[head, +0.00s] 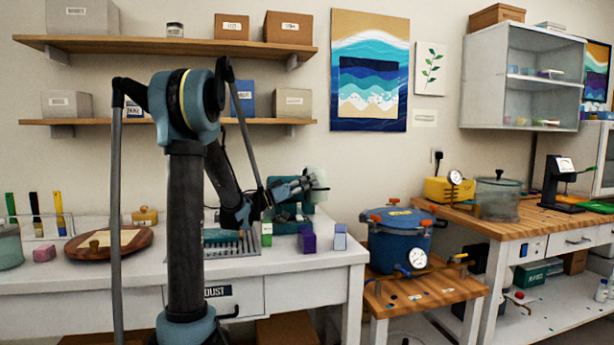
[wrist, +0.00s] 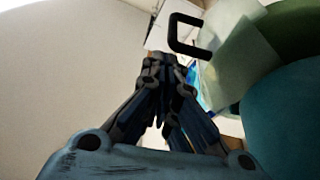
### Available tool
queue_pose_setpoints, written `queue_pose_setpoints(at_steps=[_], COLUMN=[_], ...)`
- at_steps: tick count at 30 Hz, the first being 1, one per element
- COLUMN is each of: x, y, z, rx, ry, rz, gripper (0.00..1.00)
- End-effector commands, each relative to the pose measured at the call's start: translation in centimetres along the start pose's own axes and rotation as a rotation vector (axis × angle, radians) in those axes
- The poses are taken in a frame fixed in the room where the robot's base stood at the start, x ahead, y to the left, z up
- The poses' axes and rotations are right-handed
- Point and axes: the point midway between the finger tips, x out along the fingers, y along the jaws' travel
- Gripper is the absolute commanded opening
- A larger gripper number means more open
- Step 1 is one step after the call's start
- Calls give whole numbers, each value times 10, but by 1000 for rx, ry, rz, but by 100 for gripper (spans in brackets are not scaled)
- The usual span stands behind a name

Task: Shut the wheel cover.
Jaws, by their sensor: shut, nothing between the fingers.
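The wheel cover (head: 319,178) is a pale translucent shield above the teal machine (head: 291,211) on the white bench. It seems to stand raised, though my gripper partly hides it in the head view. In the wrist view the cover (wrist: 242,62) is at upper right, with a black handle (wrist: 174,36) at its edge. The machine's rounded teal housing (wrist: 285,120) fills the right side. My gripper (head: 308,182) is shut and empty, close beside the cover. In the wrist view its fingertips (wrist: 164,66) are just below the handle; I cannot tell whether they touch.
A purple block (head: 307,241), a pale blue block (head: 340,237) and a green-and-white block (head: 266,234) stand at the bench front. A blue pressure pot (head: 398,245) sits on a low wooden stand to the right. Shelves (head: 170,43) hang above the bench.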

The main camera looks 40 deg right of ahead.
Motion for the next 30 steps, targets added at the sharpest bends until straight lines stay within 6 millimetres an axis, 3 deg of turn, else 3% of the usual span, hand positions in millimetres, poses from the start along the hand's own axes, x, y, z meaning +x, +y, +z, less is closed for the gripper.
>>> queue_pose_setpoints(at_steps=[12,30], x=[-7,-8], y=[4,5], z=[30,38], rx=[-4,-4], ry=[-1,-7], rz=[3,6], gripper=[0,0])
